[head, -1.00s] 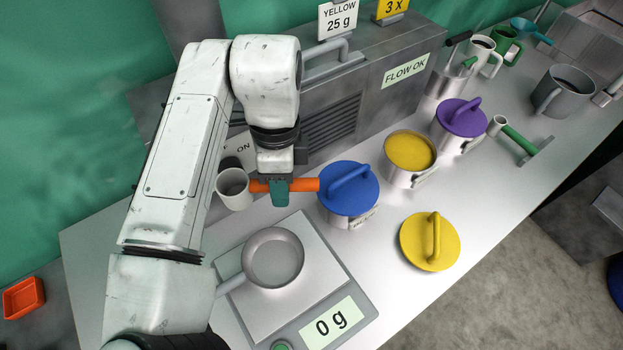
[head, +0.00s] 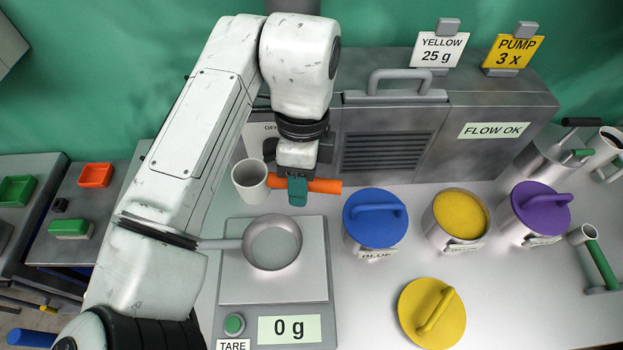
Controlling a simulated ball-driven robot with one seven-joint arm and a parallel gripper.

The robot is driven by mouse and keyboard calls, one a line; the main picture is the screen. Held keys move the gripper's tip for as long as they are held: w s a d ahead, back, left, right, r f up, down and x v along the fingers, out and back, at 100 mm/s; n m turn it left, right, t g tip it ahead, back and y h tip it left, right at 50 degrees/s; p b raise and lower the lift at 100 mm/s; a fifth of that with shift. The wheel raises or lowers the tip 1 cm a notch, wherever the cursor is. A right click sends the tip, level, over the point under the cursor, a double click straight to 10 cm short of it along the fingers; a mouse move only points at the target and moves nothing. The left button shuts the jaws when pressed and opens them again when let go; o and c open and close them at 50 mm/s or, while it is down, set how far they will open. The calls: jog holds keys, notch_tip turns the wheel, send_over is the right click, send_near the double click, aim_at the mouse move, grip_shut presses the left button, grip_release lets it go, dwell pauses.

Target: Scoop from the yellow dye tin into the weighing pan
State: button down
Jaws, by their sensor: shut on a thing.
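The open yellow dye tin (head: 460,215) stands right of the scale, with yellow powder showing inside. Its yellow lid (head: 432,313) lies on the bench in front of it. The weighing pan (head: 272,243) sits on the scale (head: 288,290), which reads 0 g; the pan looks empty. My gripper (head: 298,190) is shut on the orange handle of a scoop (head: 325,186). The scoop's pale cup (head: 250,180) is at the handle's left end, behind the pan in the picture. Its inside looks pale, with no yellow visible. The gripper is left of the tin.
The lidded blue tin (head: 375,218) stands between the gripper and the yellow tin. The lidded purple tin (head: 535,212) is on the right. A grey machine (head: 390,140) backs the bench, with a "YELLOW 25 g" card (head: 437,50). A green-handled tool (head: 603,265) is at far right.

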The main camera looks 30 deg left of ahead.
jog(key=shift+f, duration=0.1)
jog(key=shift+w+a+f+t+y+b, duration=0.1)
jog(key=shift+f+t+y+b, duration=0.35)
jog(key=shift+f, duration=1.4)
jog(key=shift+a+f+t+y+b, duration=0.15)
jog(key=shift+f+t+y, duration=0.35)
jog(key=shift+f, duration=1.35)
jog(key=shift+w+d+f+t+y+b, duration=0.1)
jog(key=shift+f+t+y+b, duration=0.45)
jog(key=shift+f, duration=1.3)
jog(key=shift+a, duration=0.1)
jog(key=shift+a+f+t+y+b, duration=0.1)
jog(key=shift+f+t+y+b, duration=0.1)
jog(key=shift+t+y+b, duration=0.65)
jog(key=shift+w+a+r+y+b, duration=0.1)
jog(key=shift+w+r+y+b, duration=0.05)
jog(key=shift+y+b, duration=0.55)
